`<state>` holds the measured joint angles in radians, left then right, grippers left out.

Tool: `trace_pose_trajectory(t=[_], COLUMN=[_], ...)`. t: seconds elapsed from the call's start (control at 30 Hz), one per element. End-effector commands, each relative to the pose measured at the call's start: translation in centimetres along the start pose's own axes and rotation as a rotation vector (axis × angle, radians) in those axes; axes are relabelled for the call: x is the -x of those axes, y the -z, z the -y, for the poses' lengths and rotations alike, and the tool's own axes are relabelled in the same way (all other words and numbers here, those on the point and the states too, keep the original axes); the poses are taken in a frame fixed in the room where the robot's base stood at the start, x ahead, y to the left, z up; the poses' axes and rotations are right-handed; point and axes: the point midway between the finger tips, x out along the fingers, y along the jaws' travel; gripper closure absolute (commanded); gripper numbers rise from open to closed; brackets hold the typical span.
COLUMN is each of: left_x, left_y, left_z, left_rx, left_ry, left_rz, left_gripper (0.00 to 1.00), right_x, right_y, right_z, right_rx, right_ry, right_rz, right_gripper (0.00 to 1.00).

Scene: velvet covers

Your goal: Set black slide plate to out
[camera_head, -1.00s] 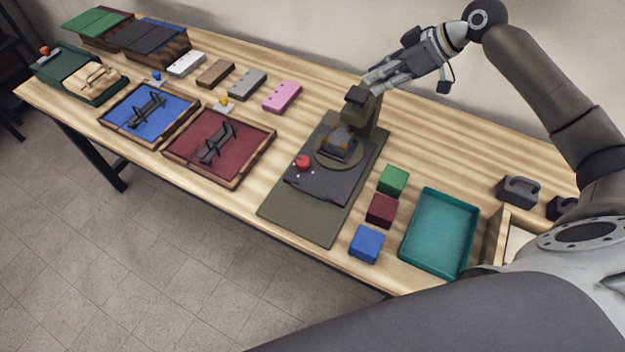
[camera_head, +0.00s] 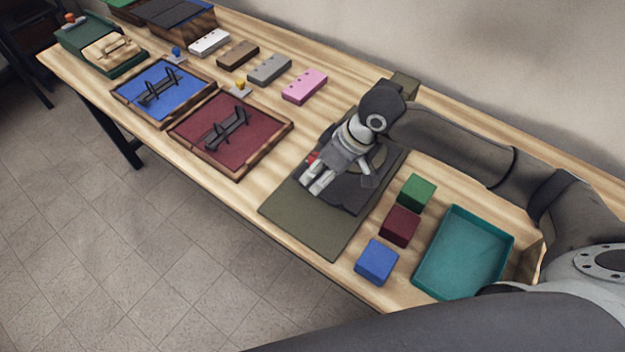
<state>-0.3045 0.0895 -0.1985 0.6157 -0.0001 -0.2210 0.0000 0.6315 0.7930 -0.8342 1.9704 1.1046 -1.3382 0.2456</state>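The black slide plate (camera_head: 347,198) lies on the olive base (camera_head: 318,226) of a press-like device in the middle of the table. A red knob (camera_head: 312,159) at the plate's left side shows only partly beside my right gripper. My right gripper (camera_head: 313,186) points down over the slide plate, with its pale fingertips near the plate's front left edge. I cannot tell whether it touches the plate or how far its fingers are apart. My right arm and hand hide much of the press head and the round part behind the plate. My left gripper is out of view.
Green (camera_head: 416,193), dark red (camera_head: 400,226) and blue (camera_head: 377,262) blocks stand right of the base, beside a teal tray (camera_head: 463,255). A dark red framed panel (camera_head: 262,134) lies to the left. The base's front end is clear, close to the table edge.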

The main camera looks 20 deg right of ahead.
Motion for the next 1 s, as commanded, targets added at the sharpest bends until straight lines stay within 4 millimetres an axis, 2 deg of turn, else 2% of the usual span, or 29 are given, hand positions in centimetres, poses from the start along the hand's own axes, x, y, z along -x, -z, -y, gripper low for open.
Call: trace_pose_trajectory(t=[0.1, 0.23, 0.6, 0.87, 1.0], left_x=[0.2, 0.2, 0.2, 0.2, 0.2], left_y=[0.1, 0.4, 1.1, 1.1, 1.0], left_z=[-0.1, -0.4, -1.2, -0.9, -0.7], left_rx=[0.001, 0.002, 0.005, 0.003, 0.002], left_ry=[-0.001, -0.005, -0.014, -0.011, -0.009], left_rz=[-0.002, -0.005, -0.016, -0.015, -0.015], left_gripper=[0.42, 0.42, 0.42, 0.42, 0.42], right_x=[-1.9, -3.3, -3.9, -3.9, -3.9], right_y=[0.0, 0.0, 0.0, -0.1, -0.1], right_z=[0.1, 0.0, 0.0, 0.0, 0.0], right_rx=[0.0, -0.001, 0.001, 0.001, 0.001], right_ry=[0.002, 0.001, -0.001, -0.001, -0.001], right_rz=[0.001, 0.001, 0.0, 0.0, 0.0], right_gripper=[0.68, 0.68, 0.68, 1.0, 1.0])
